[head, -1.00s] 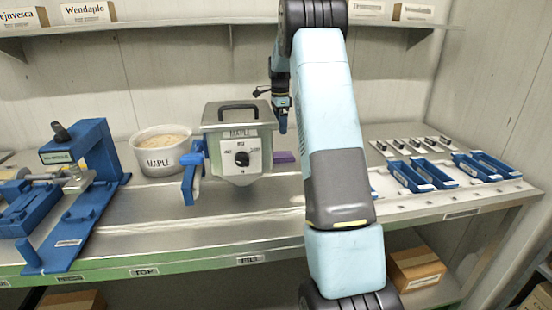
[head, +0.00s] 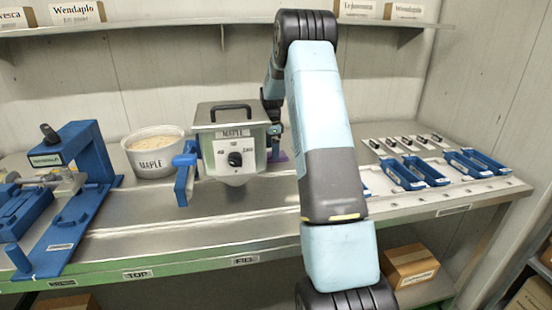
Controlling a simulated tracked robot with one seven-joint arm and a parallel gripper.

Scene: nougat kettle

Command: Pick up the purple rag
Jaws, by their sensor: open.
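The purple rag (head: 281,156) lies on the steel bench just right of the kettle, and only a small part of it shows. The kettle and my arm hide the rest. My gripper (head: 275,148) points down at the rag, close behind the kettle's right side. Its fingers are small and partly hidden; they look apart, with nothing seen between them. I cannot tell whether they touch the rag.
The MAPLE kettle (head: 236,150) with a lid handle and blue lever stands close left of my gripper. A MAPLE tub (head: 153,160) and blue press (head: 75,190) are further left. Blue trays (head: 404,175) lie right. A shelf (head: 150,24) runs above.

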